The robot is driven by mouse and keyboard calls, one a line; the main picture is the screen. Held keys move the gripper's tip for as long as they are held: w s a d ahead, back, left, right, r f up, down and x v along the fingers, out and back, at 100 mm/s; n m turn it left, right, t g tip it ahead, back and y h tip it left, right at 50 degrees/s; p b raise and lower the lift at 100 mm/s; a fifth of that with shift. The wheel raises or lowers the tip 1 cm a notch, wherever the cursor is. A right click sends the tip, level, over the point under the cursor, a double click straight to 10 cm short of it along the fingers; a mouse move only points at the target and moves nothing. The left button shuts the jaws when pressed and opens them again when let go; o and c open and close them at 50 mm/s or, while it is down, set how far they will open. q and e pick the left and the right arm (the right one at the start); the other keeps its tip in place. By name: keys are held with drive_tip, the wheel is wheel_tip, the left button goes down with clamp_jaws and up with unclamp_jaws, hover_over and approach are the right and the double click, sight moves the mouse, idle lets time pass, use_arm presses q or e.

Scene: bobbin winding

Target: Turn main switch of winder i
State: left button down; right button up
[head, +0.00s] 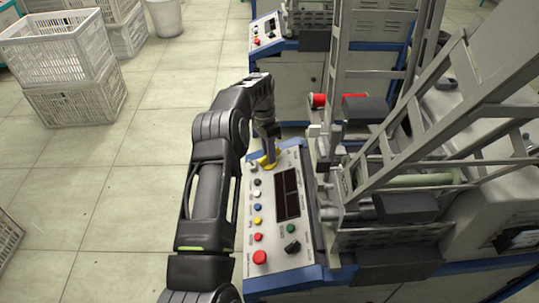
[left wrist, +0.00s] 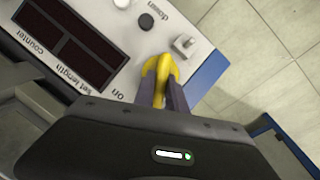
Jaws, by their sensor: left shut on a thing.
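The winder's control panel (head: 276,232) is a light grey sloped plate with a dark display and several coloured buttons. The main switch is a yellow knob (head: 269,161) at the far end of the panel; it also shows in the left wrist view (left wrist: 158,67), close to the printed word "on". My left gripper (head: 267,146) reaches down over it. In the left wrist view the fingers (left wrist: 162,96) are shut on the yellow knob from both sides, and the fingers hide part of it. My right gripper is in neither view.
A small light toggle (left wrist: 185,43) stands beside the yellow knob. The winder's metal frame (head: 420,130) rises close on the right. White crates (head: 60,50) stand at the left; floor between is clear.

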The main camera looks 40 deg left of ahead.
use_arm(q)
drive_tip(key=shift+n, duration=0.3)
drive_tip(key=c, duration=1.4)
unclamp_jaws()
drive_tip(key=shift+o, duration=0.2)
drive_tip(key=shift+a+r, duration=0.15)
drive_tip(key=shift+r, duration=0.35)
drive_tip(key=p+v, duration=0.2)
drive_tip(key=shift+r, duration=0.25)
drive_tip(key=p+v, duration=0.4)
drive_tip(key=p, duration=0.4)
drive_tip(key=shift+a+r, duration=0.1)
